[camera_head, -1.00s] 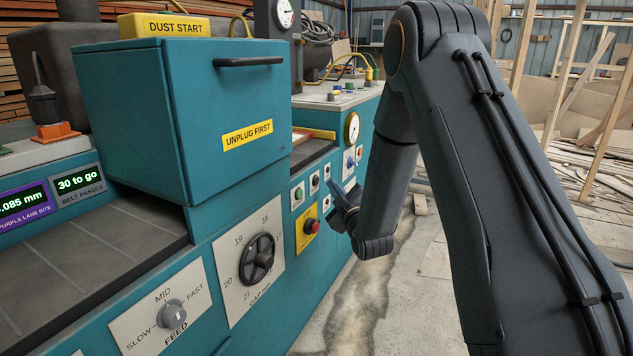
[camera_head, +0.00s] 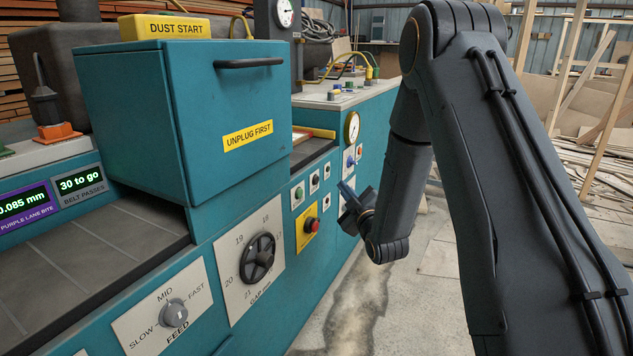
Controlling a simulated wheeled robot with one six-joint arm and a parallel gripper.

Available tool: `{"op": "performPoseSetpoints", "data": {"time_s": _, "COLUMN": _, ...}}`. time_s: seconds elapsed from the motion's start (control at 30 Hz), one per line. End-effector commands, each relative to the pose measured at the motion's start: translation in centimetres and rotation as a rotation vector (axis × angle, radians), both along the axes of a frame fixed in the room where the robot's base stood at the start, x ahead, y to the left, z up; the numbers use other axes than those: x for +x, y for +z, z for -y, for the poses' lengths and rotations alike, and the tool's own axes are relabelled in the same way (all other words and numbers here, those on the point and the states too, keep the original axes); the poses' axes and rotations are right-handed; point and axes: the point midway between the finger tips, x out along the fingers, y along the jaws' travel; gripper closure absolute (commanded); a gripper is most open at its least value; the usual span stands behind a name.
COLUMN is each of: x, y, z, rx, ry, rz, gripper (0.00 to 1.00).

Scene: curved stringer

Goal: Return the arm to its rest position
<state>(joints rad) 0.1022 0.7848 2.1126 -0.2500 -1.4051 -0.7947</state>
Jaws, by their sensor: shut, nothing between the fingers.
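My arm (camera_head: 500,170) comes in from the right side of the head view and bends down at its elbow near the top. My gripper (camera_head: 345,190) is at the lower end of the forearm, pointing left and up toward the front of the teal machine (camera_head: 330,215). It is small and partly hidden behind my wrist. It is shut and holds nothing that I can see. It appears close to the panel, to the right of the red button (camera_head: 312,225) on its yellow plate. I cannot tell the exact gap.
The machine front carries a gap handwheel (camera_head: 258,258), a feed knob (camera_head: 174,313) and a pressure gauge (camera_head: 352,127). A teal hood (camera_head: 190,120) juts out above the belt (camera_head: 90,245). Concrete floor (camera_head: 420,310) is clear right of the machine. Wooden boards (camera_head: 600,130) lie farther back.

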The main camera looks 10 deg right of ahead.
Motion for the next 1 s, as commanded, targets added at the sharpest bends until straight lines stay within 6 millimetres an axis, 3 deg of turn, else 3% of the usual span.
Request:
{"op": "performPoseSetpoints", "data": {"time_s": 0.23, "x": 0.0, "y": 0.4, "z": -0.8, "rx": 0.015, "ry": 0.003, "rz": -0.048, "gripper": 1.00}}
{"op": "performPoseSetpoints", "data": {"time_s": 0.37, "x": -0.6, "y": 1.0, "z": -2.7, "rx": 0.055, "ry": 0.001, "rz": -0.189, "gripper": 1.00}}
{"op": "performPoseSetpoints", "data": {"time_s": 0.47, "x": -2.2, "y": 1.3, "z": -4.4, "rx": 0.102, "ry": -0.012, "rz": -0.340, "gripper": 1.00}}
{"op": "performPoseSetpoints", "data": {"time_s": 0.57, "x": -4.7, "y": 1.3, "z": -5.9, "rx": 0.152, "ry": -0.037, "rz": -0.496, "gripper": 1.00}}
{"op": "performPoseSetpoints", "data": {"time_s": 0.77, "x": -12.3, "y": 1.4, "z": -8.7, "rx": 0.249, "ry": -0.110, "rz": -0.801, "gripper": 1.00}}
{"op": "performPoseSetpoints", "data": {"time_s": 1.0, "x": -24.9, "y": 1.9, "z": -10.9, "rx": 0.344, "ry": -0.239, "rz": -1.161, "gripper": 1.00}}
